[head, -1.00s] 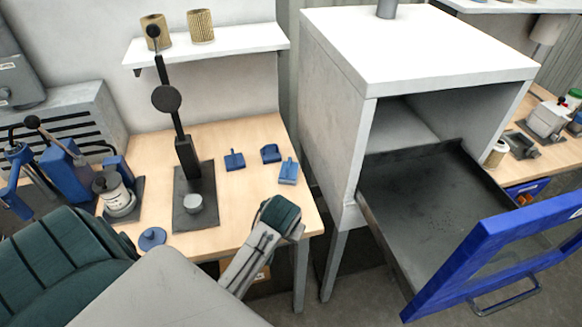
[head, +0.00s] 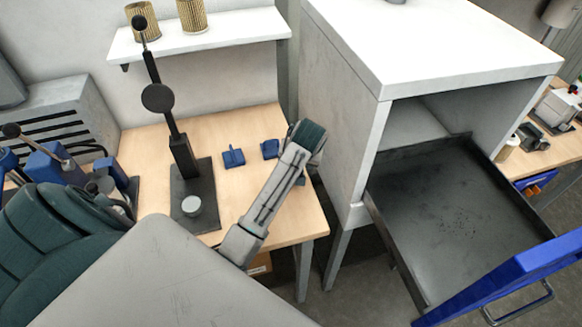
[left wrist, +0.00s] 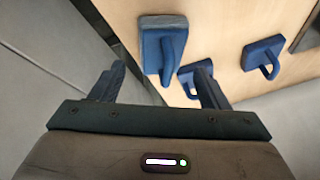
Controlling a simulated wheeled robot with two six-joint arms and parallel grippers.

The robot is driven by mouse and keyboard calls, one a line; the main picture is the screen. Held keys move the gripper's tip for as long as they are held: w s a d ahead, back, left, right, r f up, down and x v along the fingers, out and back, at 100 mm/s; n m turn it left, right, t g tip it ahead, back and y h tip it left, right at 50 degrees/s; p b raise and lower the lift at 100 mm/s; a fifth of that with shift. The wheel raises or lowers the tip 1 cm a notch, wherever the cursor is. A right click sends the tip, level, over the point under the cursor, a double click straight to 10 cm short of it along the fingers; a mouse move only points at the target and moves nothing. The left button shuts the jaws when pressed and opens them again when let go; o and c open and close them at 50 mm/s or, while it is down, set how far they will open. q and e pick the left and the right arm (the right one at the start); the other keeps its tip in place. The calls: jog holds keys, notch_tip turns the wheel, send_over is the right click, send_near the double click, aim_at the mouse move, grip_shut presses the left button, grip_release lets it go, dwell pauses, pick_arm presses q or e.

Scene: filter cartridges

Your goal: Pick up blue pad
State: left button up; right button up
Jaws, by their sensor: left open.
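Blue pads with upright handles lie on the wooden table. In the head view two show, one left (head: 233,156) and one right (head: 270,149); my left arm covers the spot to their right. The left wrist view shows three: a near one (left wrist: 152,52) at top centre, one (left wrist: 188,76) partly behind the right finger, and one (left wrist: 263,58) at right. My left gripper (left wrist: 158,88) is open and empty, its fingers apart below the near pad in that view. Its fingers are hidden in the head view. My right gripper is not in view.
A black lever press (head: 182,160) on a dark plate stands left of the pads. A shelf (head: 215,38) with filter cartridges hangs above.

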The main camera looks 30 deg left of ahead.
pick_arm(q)
jog(key=shift+w+a+f, duration=0.1)
jog(key=shift+a+f, duration=0.1)
jog(key=shift+f, duration=0.1)
jog(key=p+x, duration=0.2)
jog(key=x, duration=0.1)
jog(key=shift+f, duration=0.25)
jog(key=shift+a+f, duration=0.3)
jog(key=shift+f, duration=0.3)
jog(key=shift+d, duration=0.1)
jog(key=c, duration=0.6)
jog(key=shift+r, duration=0.1)
jog(key=shift+c, duration=0.9)
pick_arm(e)
jog(key=shift+w+a+r, duration=0.2)
jog(key=shift+w+r, duration=0.1)
jog(key=shift+r, duration=0.3)
jog(key=shift+w+a+r, duration=0.2)
jog(key=shift+w+r, duration=0.05)
jog(key=shift+r, duration=0.3)
pick_arm(q)
jog(key=shift+w, duration=0.1)
